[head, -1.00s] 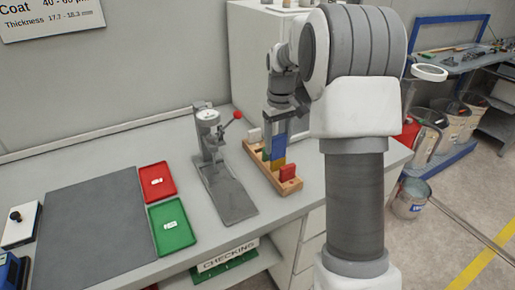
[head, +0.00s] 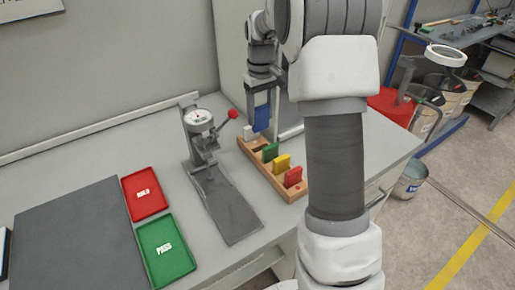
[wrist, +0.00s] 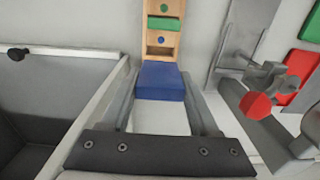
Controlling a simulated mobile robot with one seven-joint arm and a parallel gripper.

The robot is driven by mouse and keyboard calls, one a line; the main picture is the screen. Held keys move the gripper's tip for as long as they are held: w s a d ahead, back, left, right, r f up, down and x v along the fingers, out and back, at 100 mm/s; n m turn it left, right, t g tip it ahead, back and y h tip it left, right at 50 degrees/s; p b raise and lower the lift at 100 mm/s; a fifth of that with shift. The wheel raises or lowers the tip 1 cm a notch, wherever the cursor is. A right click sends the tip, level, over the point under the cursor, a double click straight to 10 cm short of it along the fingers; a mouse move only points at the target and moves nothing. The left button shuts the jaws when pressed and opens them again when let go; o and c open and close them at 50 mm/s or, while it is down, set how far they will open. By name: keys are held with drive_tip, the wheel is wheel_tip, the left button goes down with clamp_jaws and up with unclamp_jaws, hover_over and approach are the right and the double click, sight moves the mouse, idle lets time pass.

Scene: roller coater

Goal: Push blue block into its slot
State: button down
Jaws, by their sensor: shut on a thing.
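My gripper (head: 262,101) is shut on the blue block (head: 261,119), which hangs upright between the two fingers. In the wrist view the blue block (wrist: 161,82) lies between the fingers and covers part of the rack (wrist: 160,8). A blue dot and a dark, empty slot show just beyond it, beside the green block (wrist: 165,24). The blue block's lower end is hidden.
The yellow block (head: 282,163) and red block (head: 292,177) stand in the rack. A dial gauge stand (head: 201,121) with a red knob is left of it. Red (head: 133,180) and green (head: 142,225) trays lie farther left. A grey cabinet stands behind.

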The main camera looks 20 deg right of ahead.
wheel_tip(320, 180, down, 10)
drive_tip(key=shift+r+b, duration=0.1)
drive_tip(key=shift+b, duration=0.2)
drive_tip(key=shift+f, duration=0.2)
drive_tip(key=shift+c, duration=0.6)
unclamp_jaws()
wheel_tip(320, 180, up, 12)
drive_tip(key=shift+r+p, duration=0.2)
drive_tip(key=shift+p, duration=0.25)
